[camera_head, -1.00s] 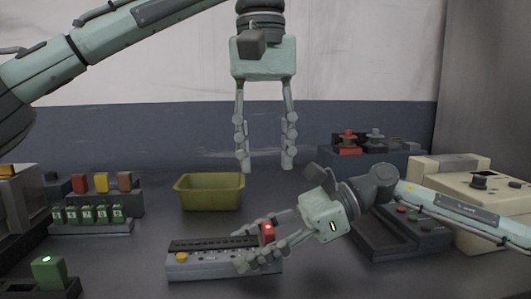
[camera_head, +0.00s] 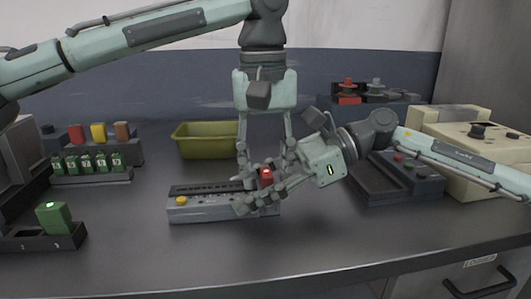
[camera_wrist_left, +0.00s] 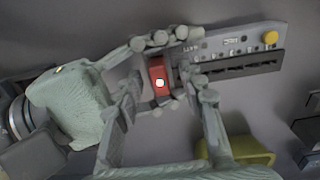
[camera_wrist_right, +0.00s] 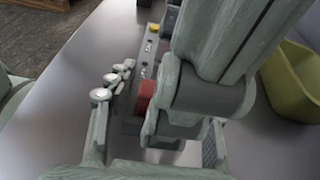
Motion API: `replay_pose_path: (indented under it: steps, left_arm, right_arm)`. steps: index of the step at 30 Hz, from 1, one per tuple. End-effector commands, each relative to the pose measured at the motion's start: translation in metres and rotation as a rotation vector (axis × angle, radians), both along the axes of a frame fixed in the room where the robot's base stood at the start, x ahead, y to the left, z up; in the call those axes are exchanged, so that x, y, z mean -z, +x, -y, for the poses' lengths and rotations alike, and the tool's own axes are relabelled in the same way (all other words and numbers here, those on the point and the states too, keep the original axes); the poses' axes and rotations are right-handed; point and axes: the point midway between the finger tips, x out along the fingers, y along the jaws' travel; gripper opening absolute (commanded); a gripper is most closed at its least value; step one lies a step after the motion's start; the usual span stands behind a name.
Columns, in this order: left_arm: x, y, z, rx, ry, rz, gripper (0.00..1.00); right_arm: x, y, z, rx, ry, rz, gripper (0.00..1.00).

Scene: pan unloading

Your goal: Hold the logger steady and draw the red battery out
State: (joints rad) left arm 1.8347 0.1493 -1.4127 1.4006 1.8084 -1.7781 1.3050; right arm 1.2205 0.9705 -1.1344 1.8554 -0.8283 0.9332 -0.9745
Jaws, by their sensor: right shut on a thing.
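The grey logger (camera_head: 203,212) lies on the table with a yellow knob at its left end. The red battery (camera_head: 266,178) stands upright in its right end, with a lit red top. My right gripper (camera_head: 246,193) is shut on the logger's right part, fingers along its front and back sides. My left gripper (camera_head: 267,168) points straight down over the battery. In the left wrist view the battery (camera_wrist_left: 159,82) shows between its open fingers, with gaps on both sides. In the right wrist view my left fingers partly hide the battery (camera_wrist_right: 146,92).
An olive bin (camera_head: 195,142) stands just behind the logger. A rack of green cells (camera_head: 90,163) and a green block in a dark holder (camera_head: 40,235) are at left. A dark button panel (camera_head: 400,180) and a cream machine (camera_head: 470,150) are at right. The front table is clear.

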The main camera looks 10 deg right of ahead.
Motion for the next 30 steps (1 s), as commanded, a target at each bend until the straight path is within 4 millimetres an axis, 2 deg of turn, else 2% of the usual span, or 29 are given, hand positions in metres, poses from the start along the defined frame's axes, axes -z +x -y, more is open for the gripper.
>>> replay_pose_path:
  steps: [7,17,20,21,24,30]
  left_arm:
    - [0.0009,0.0001,-0.0002,0.0,0.0,0.0,0.4]
    - [0.0007,0.0001,-0.0003,0.0,0.001,0.0,0.0]
    - [0.0006,0.0002,-0.0003,0.0,0.001,0.0,0.0]
    - [0.0006,0.0002,-0.0003,0.0,0.001,0.0,0.11]
    - [0.0006,0.0002,-0.0004,0.0,0.001,0.0,0.0]
    - [0.0004,0.0003,-0.0004,-0.001,0.001,0.0,0.0]
  right_arm:
    - [0.0004,0.0003,0.0003,0.001,-0.001,0.0,0.1]
    - [0.0004,0.0003,0.0003,0.001,-0.001,0.0,0.1]
    - [0.0004,0.0003,0.0003,0.001,-0.001,0.0,0.1]
    - [0.0004,0.0003,0.0003,0.001,-0.001,0.0,0.1]
    - [0.0004,0.0003,0.0003,0.001,-0.001,0.0,0.1]
    - [0.0004,0.0003,0.0004,0.001,-0.001,0.0,0.1]
